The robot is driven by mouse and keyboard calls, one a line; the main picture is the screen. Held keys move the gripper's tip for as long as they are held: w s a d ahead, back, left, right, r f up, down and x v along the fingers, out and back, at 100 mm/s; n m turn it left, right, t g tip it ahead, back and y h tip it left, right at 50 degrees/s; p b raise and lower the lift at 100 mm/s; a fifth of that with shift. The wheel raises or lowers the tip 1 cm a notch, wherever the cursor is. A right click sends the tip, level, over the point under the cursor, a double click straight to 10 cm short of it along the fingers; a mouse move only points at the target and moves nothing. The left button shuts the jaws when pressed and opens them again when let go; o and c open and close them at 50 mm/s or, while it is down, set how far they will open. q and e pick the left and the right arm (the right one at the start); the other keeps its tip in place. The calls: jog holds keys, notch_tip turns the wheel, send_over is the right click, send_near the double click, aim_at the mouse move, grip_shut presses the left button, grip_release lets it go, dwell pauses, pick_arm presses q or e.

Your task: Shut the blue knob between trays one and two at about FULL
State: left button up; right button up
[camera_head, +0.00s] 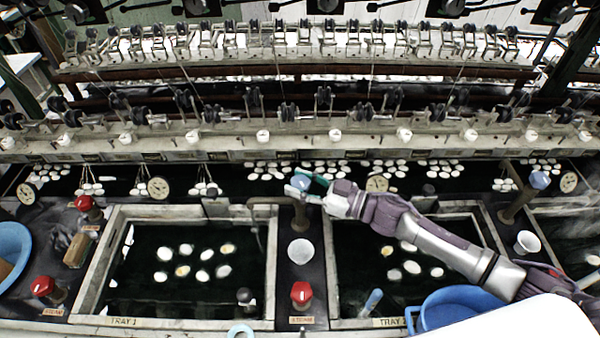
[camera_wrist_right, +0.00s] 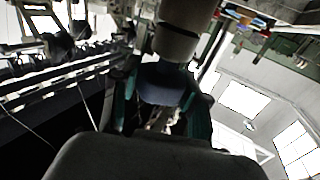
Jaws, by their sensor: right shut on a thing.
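The blue knob (camera_head: 300,183) sits on top of a brown pipe (camera_head: 300,218) between tray one (camera_head: 90,270) and tray two (camera_head: 335,270). My right gripper (camera_head: 309,186) reaches in from the right and is shut on this knob, partly covering it. In the right wrist view the dark blue knob (camera_wrist_right: 162,84) shows between the green fingers (camera_wrist_right: 165,112). Any scale or FULL mark is not readable. My left gripper is not in view.
Red knobs (camera_head: 301,293) stand beside the trays. A white cup (camera_head: 301,250) is below the pipe. Another blue knob (camera_head: 540,180) stands to the right. Blue basins are at the left (camera_head: 12,250) and lower right (camera_head: 450,302). Round dials (camera_head: 158,187) line the back.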

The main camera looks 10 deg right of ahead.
jog(key=m+t+h+p, duration=0.1)
jog(key=m+t+h, duration=0.1)
jog(key=shift+t, duration=0.3)
jog(key=shift+m+t+h, duration=0.8)
jog(key=shift+m+h, duration=0.1)
jog(key=shift+h, duration=0.3)
jog(key=o, duration=1.2)
jog(key=shift+c, duration=0.2)
jog(key=shift+s+d, duration=0.1)
jog(key=shift+s, duration=0.05)
jog(key=v, duration=1.1)
jog(key=shift+s, duration=0.3)
